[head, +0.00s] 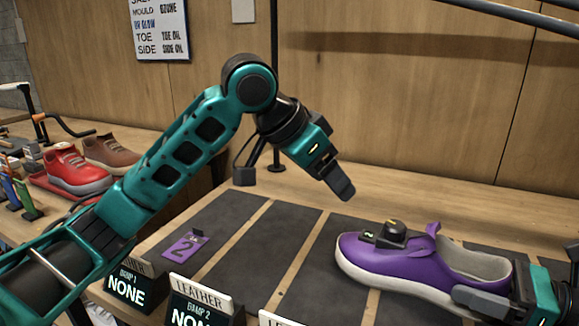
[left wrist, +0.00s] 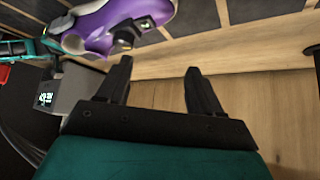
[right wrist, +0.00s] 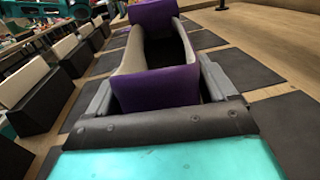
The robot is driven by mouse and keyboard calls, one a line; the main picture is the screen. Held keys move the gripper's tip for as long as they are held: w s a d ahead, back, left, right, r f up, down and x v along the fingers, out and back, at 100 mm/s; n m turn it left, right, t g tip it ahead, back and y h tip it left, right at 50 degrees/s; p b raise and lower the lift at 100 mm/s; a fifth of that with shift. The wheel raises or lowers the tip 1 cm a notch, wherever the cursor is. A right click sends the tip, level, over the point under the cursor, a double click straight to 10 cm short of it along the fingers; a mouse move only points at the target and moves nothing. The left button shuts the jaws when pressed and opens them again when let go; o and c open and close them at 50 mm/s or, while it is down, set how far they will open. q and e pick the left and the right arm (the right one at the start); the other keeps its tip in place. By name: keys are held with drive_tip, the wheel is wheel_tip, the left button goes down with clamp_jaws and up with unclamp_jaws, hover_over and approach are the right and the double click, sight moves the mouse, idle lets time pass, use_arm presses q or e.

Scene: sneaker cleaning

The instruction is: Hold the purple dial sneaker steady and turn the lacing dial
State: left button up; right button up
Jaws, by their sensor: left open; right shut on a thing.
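The purple sneaker (head: 400,262) with a white sole sits on a dark mat at the right of the bench, toe to the left. Its black lacing dial (head: 391,230) stands on top, beside a small lit display. Sneaker (left wrist: 95,28) and dial (left wrist: 124,38) also show in the left wrist view. My right gripper (head: 485,302) is shut on the heel end; the purple heel (right wrist: 155,88) sits between its fingers in the right wrist view. My left gripper (head: 340,188) is open and empty, above and left of the dial, apart from the shoe.
A purple number tag (head: 186,246) lies on a dark mat to the left. Lit signs (head: 200,302) line the bench's front edge. Red (head: 68,170) and brown (head: 112,152) shoes stand at the far left. A thin black stand (head: 276,120) rises behind. The mats between tag and sneaker are clear.

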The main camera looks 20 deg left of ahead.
use_arm(q)
drive_tip(key=w+a+f+n+t, duration=0.2)
drive_tip(key=w+a+n+t, duration=0.25)
drive_tip(key=a+t, duration=0.5)
drive_tip(key=s+a+r+m+t+h, duration=0.2)
drive_tip(key=s+a+r+m+h, duration=0.1)
drive_tip(key=s+m+h, duration=0.45)
drive_tip(key=w+a+f+n+y, duration=0.1)
drive_tip(key=a+f+y, duration=0.2)
drive_tip(key=a+y, duration=0.3)
drive_tip(key=a+t, duration=0.1)
drive_tip(key=a, duration=0.2)
drive_tip(key=shift+w+f, duration=0.4)
drive_tip(key=shift+y, duration=0.25)
